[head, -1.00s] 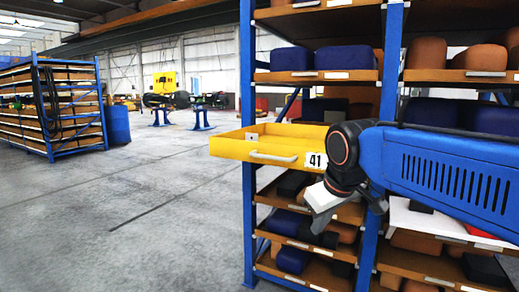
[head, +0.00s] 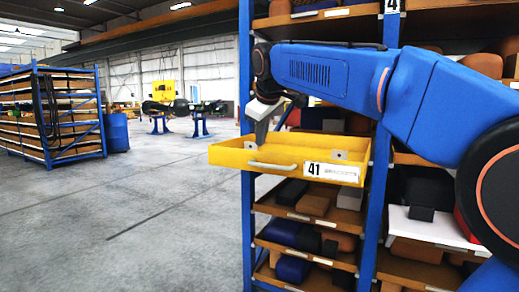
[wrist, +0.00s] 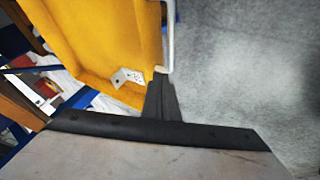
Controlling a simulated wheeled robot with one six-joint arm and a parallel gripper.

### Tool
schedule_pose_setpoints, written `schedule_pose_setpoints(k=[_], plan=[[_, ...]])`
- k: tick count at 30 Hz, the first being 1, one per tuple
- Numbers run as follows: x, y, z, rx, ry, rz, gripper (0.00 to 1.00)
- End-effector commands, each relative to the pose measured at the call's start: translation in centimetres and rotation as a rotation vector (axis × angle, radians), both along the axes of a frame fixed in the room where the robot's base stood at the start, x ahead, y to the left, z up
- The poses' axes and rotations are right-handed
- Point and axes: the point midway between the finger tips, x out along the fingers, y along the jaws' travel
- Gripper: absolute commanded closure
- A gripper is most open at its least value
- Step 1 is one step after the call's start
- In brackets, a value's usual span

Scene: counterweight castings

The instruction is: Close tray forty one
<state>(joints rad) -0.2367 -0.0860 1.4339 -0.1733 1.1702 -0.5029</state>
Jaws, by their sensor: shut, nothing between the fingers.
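The yellow tray (head: 225,156), labelled 41, sticks out of the blue rack, pulled open. Its pale bar handle (head: 272,166) is on the front face. The tray looks empty apart from small metal brackets (head: 339,155) inside. My gripper (head: 259,141) hangs over the tray near the front wall, with its fingers shut and empty. In the wrist view, the dark fingers (wrist: 161,80) are shut beside the yellow tray (wrist: 90,35), close to the end of the handle (wrist: 170,40). I cannot tell whether they touch it.
The rack (head: 247,200) holds shelves of blue, black and brown blocks below and above the tray. My arm crosses in front of its upper part. Open grey floor (head: 130,220) lies to the left. Another rack (head: 55,115) and a blue barrel (head: 117,132) stand farther off.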

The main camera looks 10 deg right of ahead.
Motion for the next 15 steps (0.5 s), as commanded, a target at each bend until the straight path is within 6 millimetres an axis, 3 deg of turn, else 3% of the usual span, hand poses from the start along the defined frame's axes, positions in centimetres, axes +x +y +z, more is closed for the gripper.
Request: schedule_pose_setpoints(k=[15], plan=[[4.6,-0.2,-6.2,0.001,0.002,-0.002,1.0]])
